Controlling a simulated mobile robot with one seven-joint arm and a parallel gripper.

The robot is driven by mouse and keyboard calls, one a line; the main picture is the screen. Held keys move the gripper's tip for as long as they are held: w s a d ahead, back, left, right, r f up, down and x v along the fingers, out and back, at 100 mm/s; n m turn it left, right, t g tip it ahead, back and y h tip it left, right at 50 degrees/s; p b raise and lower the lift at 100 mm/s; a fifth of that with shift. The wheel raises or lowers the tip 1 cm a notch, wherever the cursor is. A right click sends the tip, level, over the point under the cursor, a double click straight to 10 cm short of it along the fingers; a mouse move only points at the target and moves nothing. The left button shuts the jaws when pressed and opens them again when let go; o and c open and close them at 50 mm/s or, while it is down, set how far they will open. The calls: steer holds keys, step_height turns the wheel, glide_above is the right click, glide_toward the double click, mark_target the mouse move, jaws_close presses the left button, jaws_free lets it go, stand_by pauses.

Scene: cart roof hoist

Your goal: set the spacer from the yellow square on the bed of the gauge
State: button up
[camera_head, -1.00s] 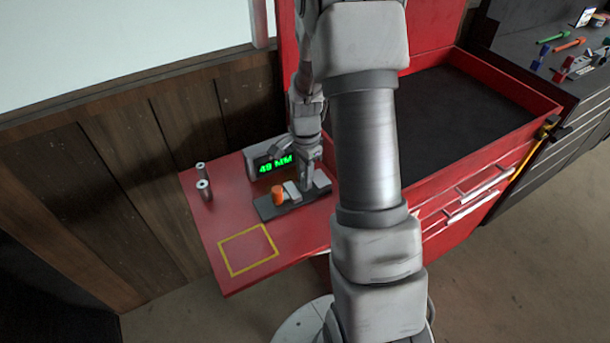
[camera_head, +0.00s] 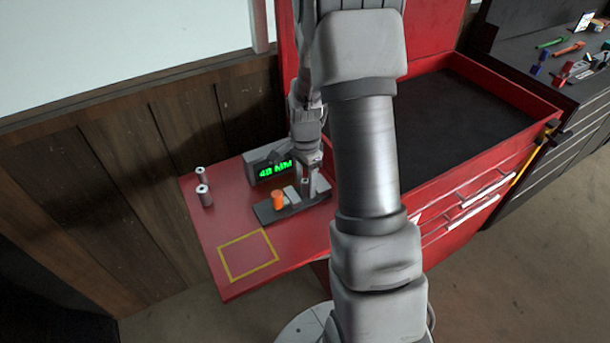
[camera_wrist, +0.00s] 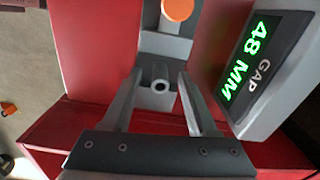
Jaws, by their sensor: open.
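The gauge (camera_head: 272,213) is a dark grey bed on the red shelf, with an orange knob (camera_head: 278,199), a light grey block and a display (camera_head: 275,170). In the wrist view, the display (camera_wrist: 250,58) reads GAP 48 MM. A small grey hollow spacer (camera_wrist: 161,88) appears to stand on the gauge, beyond the block from the knob; it also shows in the head view (camera_head: 305,186). My gripper (camera_wrist: 159,73) is open, with a finger on each side of the spacer and visible gaps. The yellow square (camera_head: 221,262) is an empty outline on the shelf.
Two other grey hollow cylinders (camera_head: 204,196) stand near the shelf's left edge. A red tool chest with a dark open top (camera_head: 465,120) is to the right. The display housing stands close beside my gripper. The shelf around the yellow square is clear.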

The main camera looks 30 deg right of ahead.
step_height(320, 180, up, 17)
steer(key=s+a+r+n+t, duration=0.2)
steer(key=s+a+r+n, duration=0.3)
steer(key=s+n, duration=0.3)
steer(key=s+a+r+n+t, duration=0.3)
steer(key=s+a+r+n, duration=0.2)
steer(key=s, duration=0.5)
steer(key=a+n, duration=0.2)
steer(key=n, duration=0.1)
steer(key=shift+s+a+t+p, duration=0.25)
steer(key=shift+s+t+p, duration=0.05)
steer(key=shift+s+p, duration=0.1)
